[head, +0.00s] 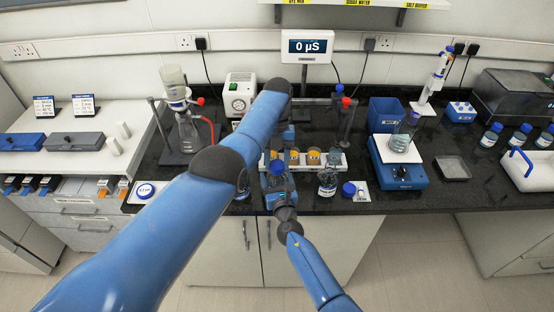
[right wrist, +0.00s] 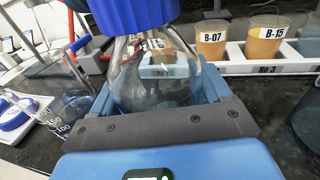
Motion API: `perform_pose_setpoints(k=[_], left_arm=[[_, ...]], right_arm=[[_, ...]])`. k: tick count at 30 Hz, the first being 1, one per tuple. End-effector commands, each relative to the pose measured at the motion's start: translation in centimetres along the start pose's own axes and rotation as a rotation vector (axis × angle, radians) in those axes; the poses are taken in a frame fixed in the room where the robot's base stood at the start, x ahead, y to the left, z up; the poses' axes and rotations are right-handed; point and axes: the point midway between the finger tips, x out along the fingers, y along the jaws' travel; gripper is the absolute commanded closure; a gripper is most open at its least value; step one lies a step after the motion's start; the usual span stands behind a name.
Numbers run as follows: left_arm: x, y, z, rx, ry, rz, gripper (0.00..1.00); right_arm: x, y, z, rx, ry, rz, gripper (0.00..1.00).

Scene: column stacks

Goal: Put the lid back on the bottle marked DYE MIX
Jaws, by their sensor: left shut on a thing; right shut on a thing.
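My right gripper (head: 278,186) is shut around the body of a clear glass bottle. The bottle (right wrist: 150,85) stands upright between the blue fingers in the right wrist view. A ribbed blue lid (right wrist: 135,12) is at the top of this bottle, cut off by the frame edge. I cannot tell whether it is seated. My left gripper (head: 280,152) reaches down over the bottle from above, shut, seemingly on this blue lid (head: 276,167); its fingertips are small and partly hidden. I cannot read the bottle's label. A DYE MIX sign (head: 296,2) is on the shelf edge.
Another bottle (head: 327,181) stands right of my grippers, and a graduated one (right wrist: 72,108) stands left. Blue lids lie on a left pad (head: 145,189) and at right (head: 349,188). A white rack (head: 334,168) with amber beakers is behind. The bench's front edge is close.

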Motion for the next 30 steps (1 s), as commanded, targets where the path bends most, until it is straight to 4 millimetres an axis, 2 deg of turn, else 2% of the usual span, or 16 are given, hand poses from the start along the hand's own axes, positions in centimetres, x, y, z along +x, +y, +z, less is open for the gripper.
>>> perform_pose_setpoints(k=[1,6,16,25,30], left_arm=[[-0.2,0.0,0.1,-0.002,-0.008,-0.002,0.51],[-0.1,0.0,0.1,-0.002,-0.005,-0.001,0.27],[-0.4,0.0,0.0,-0.003,-0.003,-0.001,0.27],[-3.4,0.0,-0.9,-0.003,-0.003,-0.002,0.27],[-4.3,0.0,-1.2,-0.003,-0.002,-0.001,0.27]], right_arm=[[-0.1,0.1,-0.1,-0.001,0.001,0.002,1.00],[-0.1,0.1,-0.1,-0.001,0.002,0.002,1.00],[-0.1,0.0,-0.1,0.000,0.002,0.001,1.00],[0.0,0.0,-0.1,0.000,0.002,0.001,1.00],[0.0,0.0,-0.1,0.000,0.002,0.001,1.00]])
